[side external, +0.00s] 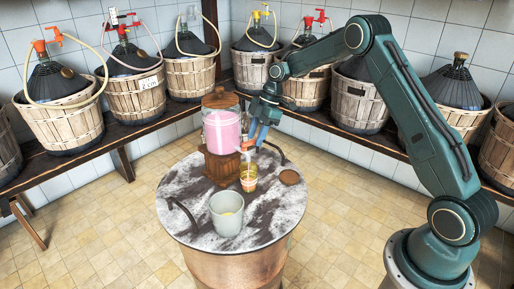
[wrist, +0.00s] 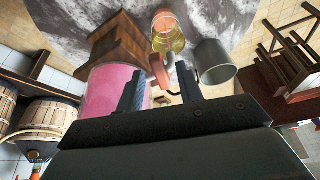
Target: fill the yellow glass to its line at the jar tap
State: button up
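The glass jar (side external: 222,130) of pink liquid stands on a wooden stand (side external: 222,167) on the round marble-topped table. Its red tap (side external: 248,145) faces right. The yellow glass (side external: 248,180) stands upright beneath the tap. It shows a pinkish band and a pale ring, but I cannot tell its fill level. In the wrist view the yellow glass (wrist: 168,40) is beyond the red tap (wrist: 157,72), and the pink jar (wrist: 108,92) is at left. My gripper (wrist: 160,88) is open, its two fingers apart on either side of the tap; whether they touch it is unclear.
A brown disc (side external: 289,177) lies to the right. Dark curved handles (side external: 182,214) stick up at the table's edge. Basketed demijohns (side external: 135,97) line the wall benches.

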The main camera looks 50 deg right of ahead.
grip_shut()
jog(key=shift+w, duration=0.15)
jog(key=shift+w+d+n+g, duration=0.1)
jog(key=shift+w+n+g, duration=0.15)
jog(key=shift+n, duration=0.4)
jog(key=shift+w+d+n+g, duration=0.15)
jog(key=shift+n+g, duration=0.1)
jog(key=shift+n, duration=0.4)
jog(key=shift+a, duration=0.1)
grip_release()
jog(key=shift+r, duration=0.1)
